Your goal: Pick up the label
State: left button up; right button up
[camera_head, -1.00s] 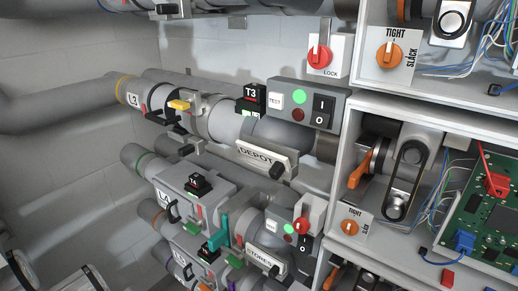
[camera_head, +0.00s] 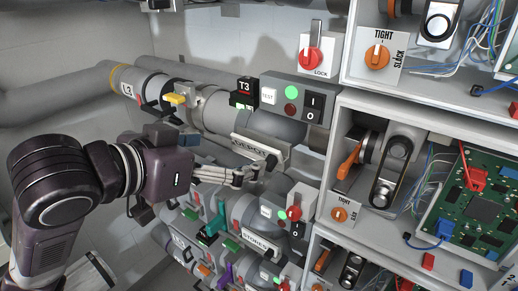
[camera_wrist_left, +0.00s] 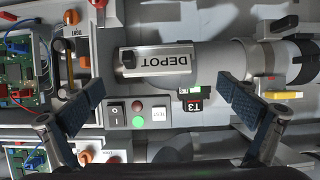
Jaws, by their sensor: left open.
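The label is a light plate reading DEPOT with a black knob at one end. In the head view the label (camera_head: 258,149) sits on the front of the upper grey tube, partly behind my left gripper. In the left wrist view the label (camera_wrist_left: 158,60) shows upside down, ahead of the fingers and between them. My left gripper (camera_head: 245,176) reaches in from the left, just below the label. In the left wrist view my left gripper (camera_wrist_left: 160,100) is open and empty, its blue-padded fingers wide apart. My right gripper is not in view.
A control box (camera_head: 292,97) with a green light and a black switch sits above the label. A T3 block (camera_head: 244,92) and a yellow lever (camera_head: 175,99) are on the upper tube. Open cabinets with a circuit board (camera_head: 480,205) stand at the right. Lower tubes crowd below.

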aim_at(255, 150)
pick_arm(q)
jog(key=p+x, duration=0.1)
jog(key=x, duration=0.2)
jog(key=p+x, duration=0.1)
jog(key=x, duration=0.2)
jog(key=shift+d+f, duration=0.35)
jog(key=shift+w+f, duration=0.15)
jog(key=shift+w, duration=0.05)
jog(key=c, duration=1.2)
jog(key=shift+o, duration=0.2)
